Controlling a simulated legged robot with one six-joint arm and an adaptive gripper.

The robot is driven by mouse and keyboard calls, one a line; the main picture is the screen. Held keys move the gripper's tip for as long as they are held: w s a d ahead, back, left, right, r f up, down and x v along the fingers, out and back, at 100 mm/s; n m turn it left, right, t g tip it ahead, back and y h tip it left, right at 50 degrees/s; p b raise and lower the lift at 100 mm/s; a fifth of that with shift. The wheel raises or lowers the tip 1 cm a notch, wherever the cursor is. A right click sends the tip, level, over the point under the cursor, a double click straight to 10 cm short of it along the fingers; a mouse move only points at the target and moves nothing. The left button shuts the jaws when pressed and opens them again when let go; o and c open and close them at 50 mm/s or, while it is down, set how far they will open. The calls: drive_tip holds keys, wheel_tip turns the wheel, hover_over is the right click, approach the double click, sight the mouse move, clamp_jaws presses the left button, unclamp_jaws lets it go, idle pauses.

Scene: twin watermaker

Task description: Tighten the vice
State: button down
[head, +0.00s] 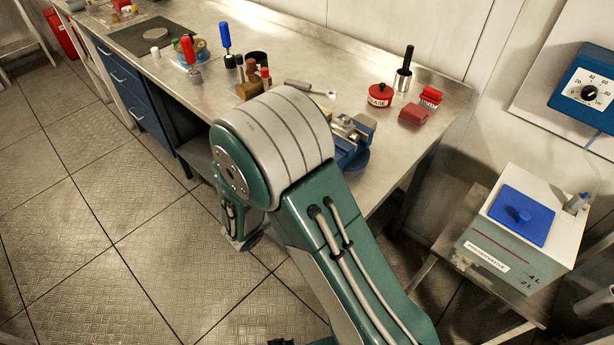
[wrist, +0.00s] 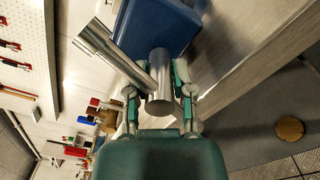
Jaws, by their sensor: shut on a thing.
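The blue vice (head: 359,152) stands at the front edge of the steel bench, partly hidden behind my arm. In the wrist view the blue vice body (wrist: 158,24) is at the top. A thick steel spindle end (wrist: 160,82) points toward the camera. A thinner handle bar (wrist: 108,50) slants from its side toward the upper left. My gripper (wrist: 158,90) has one finger on each side of the spindle end and is shut on the vice handle at its hub. The exact contact is hard to see. My gripper is hidden by my arm in the head view.
Close to the vice on the bench are a red lidded pot (head: 380,95), a red block (head: 414,115) and a black-handled tool (head: 404,70). Screwdrivers and jars stand farther left. A white tank with a blue lid (head: 522,215) is at the right. The floor at left is clear.

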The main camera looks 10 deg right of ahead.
drive_tip(key=m, duration=0.6)
drive_tip(key=shift+s+f, duration=0.1)
drive_tip(key=shift+f, duration=0.1)
drive_tip(key=m, duration=0.6)
drive_tip(key=shift+f, duration=0.1)
idle(0.4)
drive_tip(key=shift+c, duration=2.4)
unclamp_jaws()
drive_tip(key=shift+a, duration=0.15)
drive_tip(key=shift+a, duration=0.1)
drive_tip(key=v, duration=1.2)
